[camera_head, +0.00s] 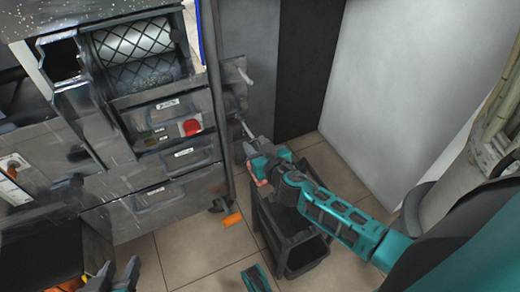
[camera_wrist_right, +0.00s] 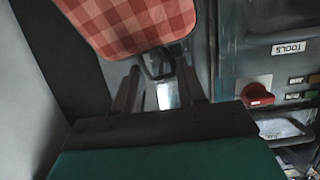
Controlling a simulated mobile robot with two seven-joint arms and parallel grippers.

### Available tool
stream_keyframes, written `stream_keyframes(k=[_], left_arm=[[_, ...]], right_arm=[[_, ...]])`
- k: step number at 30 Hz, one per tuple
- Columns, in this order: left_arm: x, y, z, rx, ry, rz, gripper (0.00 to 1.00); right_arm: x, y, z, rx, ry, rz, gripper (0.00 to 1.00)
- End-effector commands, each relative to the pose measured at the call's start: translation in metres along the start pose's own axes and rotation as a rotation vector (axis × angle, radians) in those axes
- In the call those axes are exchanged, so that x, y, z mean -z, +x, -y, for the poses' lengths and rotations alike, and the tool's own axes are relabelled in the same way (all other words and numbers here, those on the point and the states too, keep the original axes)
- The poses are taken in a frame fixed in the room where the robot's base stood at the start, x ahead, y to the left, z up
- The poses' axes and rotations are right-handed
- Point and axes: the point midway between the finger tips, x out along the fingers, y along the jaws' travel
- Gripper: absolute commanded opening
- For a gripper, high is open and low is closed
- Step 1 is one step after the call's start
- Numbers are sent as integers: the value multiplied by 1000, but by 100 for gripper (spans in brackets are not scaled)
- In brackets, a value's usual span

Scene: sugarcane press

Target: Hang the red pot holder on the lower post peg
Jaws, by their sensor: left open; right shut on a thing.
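The red checkered pot holder (camera_wrist_right: 135,22) fills the upper middle of the right wrist view. In the head view only a small pinkish-red edge of it (camera_head: 261,172) shows beside my right gripper (camera_head: 252,152). My right gripper is shut on the pot holder near its dark loop (camera_wrist_right: 158,62). It is close to the lower post peg (camera_head: 247,130), a thin pale rod right of the dark post (camera_head: 217,110). I cannot tell whether the loop touches that peg. An upper peg (camera_head: 244,76) sticks out higher up. My left gripper (camera_head: 118,270) is open and empty at the lower left.
The metal press cabinet (camera_head: 178,190) with drawers and a red knob (camera_head: 190,127) stands left of the post. A dark open bin (camera_head: 306,262) stands below my right arm. An orange item (camera_head: 232,220) lies on the tiled floor. Grey wall panels stand behind.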

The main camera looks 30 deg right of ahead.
Motion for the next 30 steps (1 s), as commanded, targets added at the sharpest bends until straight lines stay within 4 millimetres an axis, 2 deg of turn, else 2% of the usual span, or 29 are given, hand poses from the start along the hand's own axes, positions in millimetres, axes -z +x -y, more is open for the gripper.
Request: stream_keyframes(k=[12,30], left_arm=[[-7,4,0,-3,0,5,43],[-2,4,-4,-13,2,-3,43]], right_arm=[[0,22,0,0,0,-5,0],[-3,25,0,-1,0,-1,0]])
